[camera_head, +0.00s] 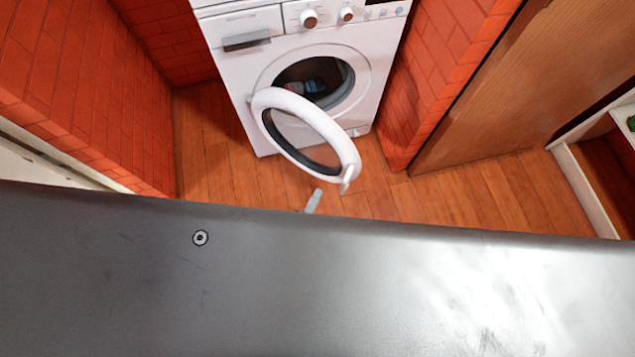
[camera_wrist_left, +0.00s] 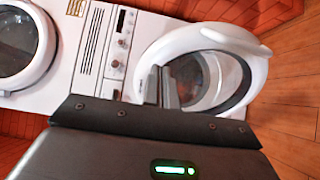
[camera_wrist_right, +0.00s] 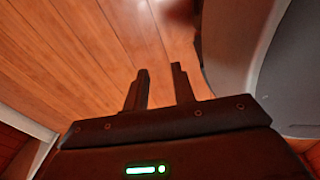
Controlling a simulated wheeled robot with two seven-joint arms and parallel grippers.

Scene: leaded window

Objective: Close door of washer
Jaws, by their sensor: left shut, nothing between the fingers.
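The white washer (camera_head: 345,85) stands at the back between brick walls, its drum opening dark. Its round door (camera_head: 310,130) hangs open, swung out toward me, with a handle (camera_head: 348,178) on its free edge. The washer (camera_wrist_left: 110,55) and open door (camera_wrist_left: 225,38) also show in the left wrist view. My left gripper (camera_head: 313,200) shows only a fingertip beyond the grey surface, near the door's lower edge. In its wrist view the left fingers (camera_wrist_left: 161,87) are together, empty, and overlap the door. My right gripper (camera_wrist_right: 160,88) has parted, empty fingers above the floor and is hidden in the head view.
A second white machine with a round door (camera_wrist_left: 20,50) adjoins the washer. Red brick walls (camera_head: 80,90) flank it, with a wooden panel (camera_head: 520,80) at right. The wooden floor (camera_head: 215,140) before the washer is clear. A grey surface covers the head view's lower part.

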